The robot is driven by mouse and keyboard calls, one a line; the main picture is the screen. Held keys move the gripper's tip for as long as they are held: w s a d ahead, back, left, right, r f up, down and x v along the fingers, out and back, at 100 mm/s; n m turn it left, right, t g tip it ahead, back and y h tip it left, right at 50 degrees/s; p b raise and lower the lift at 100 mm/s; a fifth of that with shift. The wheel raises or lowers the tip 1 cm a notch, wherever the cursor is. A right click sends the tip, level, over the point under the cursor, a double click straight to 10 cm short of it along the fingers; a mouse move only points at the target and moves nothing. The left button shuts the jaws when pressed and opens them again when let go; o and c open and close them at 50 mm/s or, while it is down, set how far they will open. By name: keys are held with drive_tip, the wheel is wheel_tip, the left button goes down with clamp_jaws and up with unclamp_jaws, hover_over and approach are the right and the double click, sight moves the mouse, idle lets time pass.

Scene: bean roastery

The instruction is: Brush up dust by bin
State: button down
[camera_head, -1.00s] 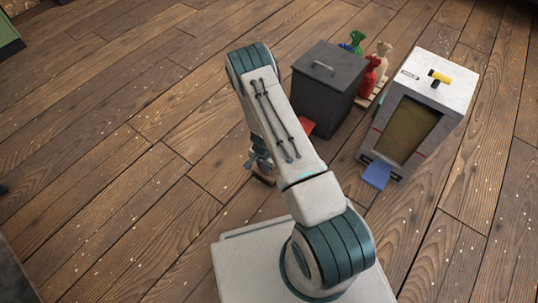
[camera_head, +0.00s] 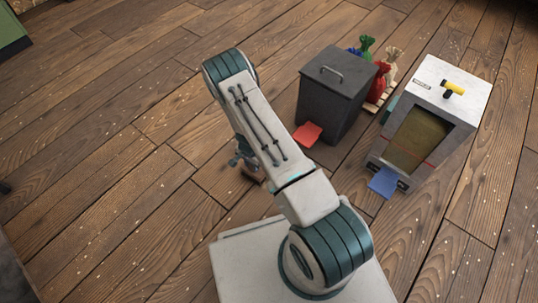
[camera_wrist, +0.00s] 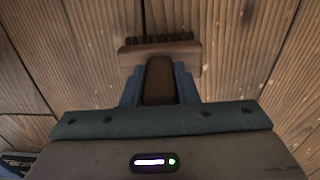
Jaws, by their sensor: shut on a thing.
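My gripper (camera_wrist: 159,78) is shut on the handle of a brown wooden brush (camera_wrist: 185,50). The brush head lies crosswise beyond the fingertips in the wrist view, dark bristles on its far side. In the head view my gripper (camera_head: 243,157) is low over the floor, partly hidden by my arm, with a bit of the brush (camera_head: 251,174) showing. The dark grey lidded bin (camera_head: 333,98) stands to its right, a red flat piece (camera_head: 308,134) at its foot. Pale specks lie scattered on the floor; I cannot tell which are the dust.
A white-and-grey cabinet (camera_head: 455,81) with a dark front panel and a yellow-and-black handle stands right of the bin. A blue flat piece (camera_head: 383,182) lies at its foot. Several coloured sacks (camera_head: 382,72) stand behind the bin. The plank floor (camera_head: 110,130) to the left is open.

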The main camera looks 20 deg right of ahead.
wheel_tip(320, 180, up, 3)
drive_tip(key=shift+d+f+p, duration=0.1)
drive_tip(key=shift+f+p, duration=0.1)
drive_tip(key=shift+p, duration=0.5)
drive_tip(key=shift+r+p, duration=1.8)
drive_tip(key=shift+r, duration=0.85)
